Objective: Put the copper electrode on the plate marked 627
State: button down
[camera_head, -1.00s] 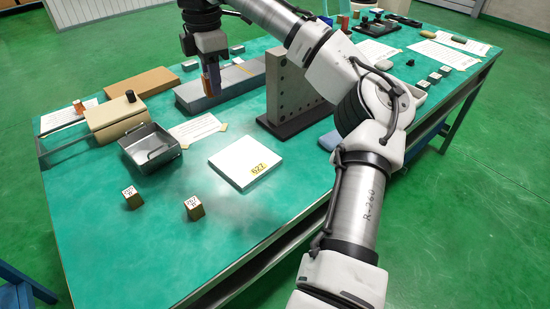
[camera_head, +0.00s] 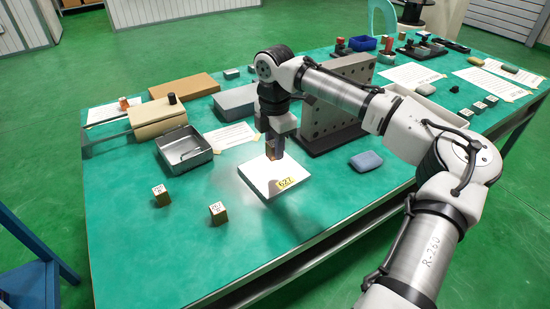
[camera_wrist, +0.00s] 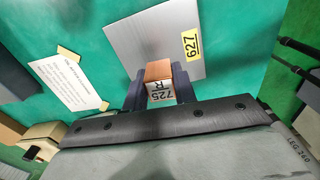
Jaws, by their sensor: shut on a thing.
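The plate marked 627 (camera_head: 262,184) is a flat, pale square with a yellow label at its near right corner. It also shows in the wrist view (camera_wrist: 135,40), with the number 627 readable. My gripper (camera_wrist: 160,86) is shut on a copper block with a white label reading 725 R, the copper electrode (camera_wrist: 158,69). In the head view my gripper (camera_head: 273,152) points down above the far part of the plate. The electrode is mostly hidden there by the fingers. I cannot tell whether its underside touches the plate.
An upright grey plate with holes (camera_head: 335,112) stands just right of my gripper. A metal tray (camera_head: 186,150) lies to the left. Two small labelled blocks (camera_head: 161,195) (camera_head: 217,213) stand at the front left. A blue-grey pad (camera_head: 366,161) lies right of the plate.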

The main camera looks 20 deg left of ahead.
aim_at(275, 170)
jog(key=shift+f, duration=2.3)
jog(key=shift+f, duration=0.1)
jog(key=c, duration=1.1)
grip_release()
notch_tip(275, 170, up, 12)
jog(key=shift+r, duration=0.1)
